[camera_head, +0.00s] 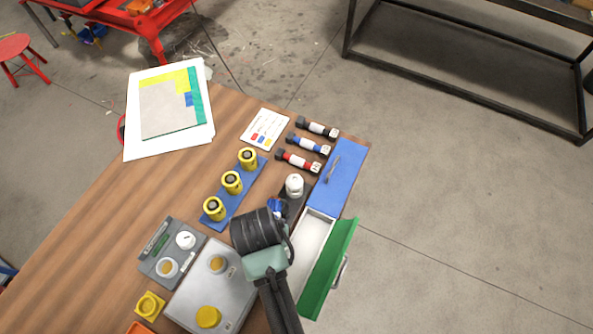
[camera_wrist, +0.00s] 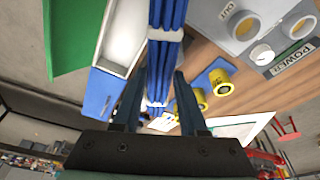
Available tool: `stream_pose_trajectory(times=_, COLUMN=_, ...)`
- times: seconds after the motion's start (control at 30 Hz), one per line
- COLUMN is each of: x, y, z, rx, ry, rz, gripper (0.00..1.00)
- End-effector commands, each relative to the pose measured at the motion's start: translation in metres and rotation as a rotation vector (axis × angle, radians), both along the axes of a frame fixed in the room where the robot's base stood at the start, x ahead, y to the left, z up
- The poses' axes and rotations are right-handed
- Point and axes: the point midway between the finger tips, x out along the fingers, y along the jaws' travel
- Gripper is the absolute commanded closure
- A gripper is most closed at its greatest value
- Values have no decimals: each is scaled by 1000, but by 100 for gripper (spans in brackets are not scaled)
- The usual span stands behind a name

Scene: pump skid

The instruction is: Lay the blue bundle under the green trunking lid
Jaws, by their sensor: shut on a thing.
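The blue bundle (camera_wrist: 168,62), several blue strands with white bands, is between the fingers of my gripper (camera_wrist: 158,88), which is shut on it. In the head view my gripper (camera_head: 262,236) is over the bench just left of the open trunking, and a blue end of the bundle (camera_head: 276,206) shows beyond it. The green trunking lid (camera_head: 330,270) is swung open, tilted along the right side of the white channel (camera_head: 314,238); it also shows in the wrist view (camera_wrist: 72,35).
A shut blue lid (camera_head: 337,178) covers the far trunking section. A white knob (camera_head: 294,185) stands beside it. Yellow round parts (camera_head: 231,182) sit on a blue strip to the left. Control boxes (camera_head: 212,285) lie nearer. The floor right of the bench is clear.

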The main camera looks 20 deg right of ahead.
Motion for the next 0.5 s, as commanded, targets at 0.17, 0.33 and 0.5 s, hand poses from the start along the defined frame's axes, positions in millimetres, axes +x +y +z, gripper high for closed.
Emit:
stream_pose_trajectory(times=0.17, x=-16, y=-30, z=5, rx=-7, ry=5, rz=-245, gripper=100)
stream_pose_trajectory(times=0.33, x=-30, y=-46, z=-4, rx=-12, ry=-4, rz=-389, gripper=100)
stream_pose_trajectory(times=0.5, x=-36, y=-52, z=-11, rx=-14, ry=-10, rz=-447, gripper=100)
